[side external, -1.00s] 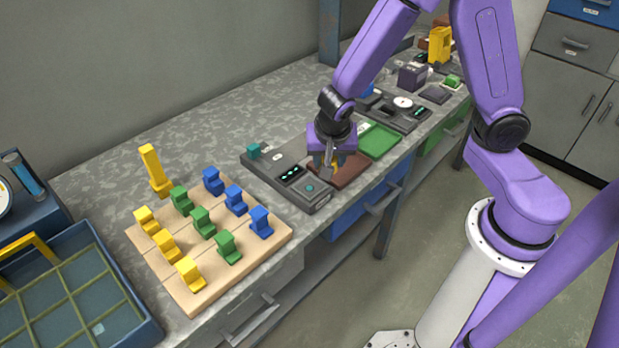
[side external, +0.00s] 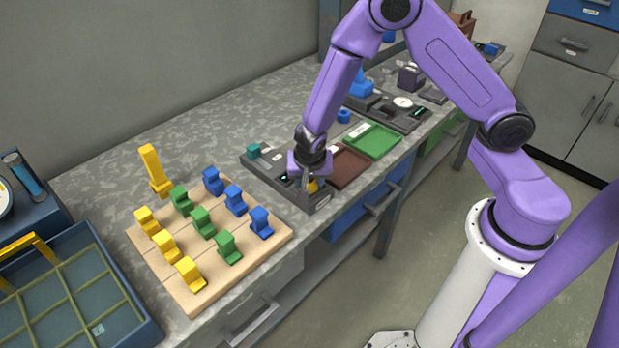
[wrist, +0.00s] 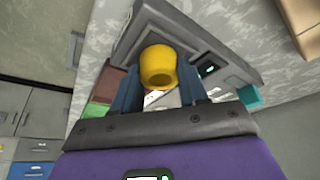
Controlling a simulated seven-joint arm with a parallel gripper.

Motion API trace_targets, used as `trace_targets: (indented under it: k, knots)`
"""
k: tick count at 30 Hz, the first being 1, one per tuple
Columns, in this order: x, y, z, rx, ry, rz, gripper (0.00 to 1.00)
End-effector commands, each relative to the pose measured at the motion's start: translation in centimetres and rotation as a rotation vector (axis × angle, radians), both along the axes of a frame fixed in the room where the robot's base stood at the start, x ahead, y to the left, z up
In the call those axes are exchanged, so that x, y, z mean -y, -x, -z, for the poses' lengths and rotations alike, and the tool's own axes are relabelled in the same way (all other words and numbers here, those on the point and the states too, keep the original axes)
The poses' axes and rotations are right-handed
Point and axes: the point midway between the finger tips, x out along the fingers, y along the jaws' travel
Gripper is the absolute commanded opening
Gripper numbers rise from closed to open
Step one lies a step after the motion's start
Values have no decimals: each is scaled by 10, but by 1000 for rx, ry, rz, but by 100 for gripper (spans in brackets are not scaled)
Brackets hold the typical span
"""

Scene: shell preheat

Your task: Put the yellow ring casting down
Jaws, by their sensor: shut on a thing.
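In the side view my gripper (side external: 307,188) is low over the front part of the dark grey device (side external: 268,170), and the yellow casting (side external: 313,186) shows partly behind the fingers. I cannot tell whether the casting touches the device. The device also shows behind the casting in the wrist view (wrist: 225,62).
A brown tray (side external: 349,168) and a green tray (side external: 372,141) lie to the right, with a blue ring (side external: 344,116) behind them. A wooden board (side external: 192,291) with yellow, green and blue pieces stands at left. A yellow upright piece (side external: 154,170) is behind it.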

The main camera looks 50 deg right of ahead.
Motion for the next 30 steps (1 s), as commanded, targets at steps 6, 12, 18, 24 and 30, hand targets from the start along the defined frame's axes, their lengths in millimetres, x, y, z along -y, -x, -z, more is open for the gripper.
trace_targets:
  k: [6, 12, 18, 24, 30]
  knots:
    - [0, 0, 0, 1, -1, 0, 11]
    - [0, 0, 3, 0, 0, 0, 59]
    - [0, 0, 3, -1, -1, 0, 68]
    - [-2, 1, -4, 1, -1, -1, 68]
    - [-9, 8, -30, 3, -3, -1, 68]
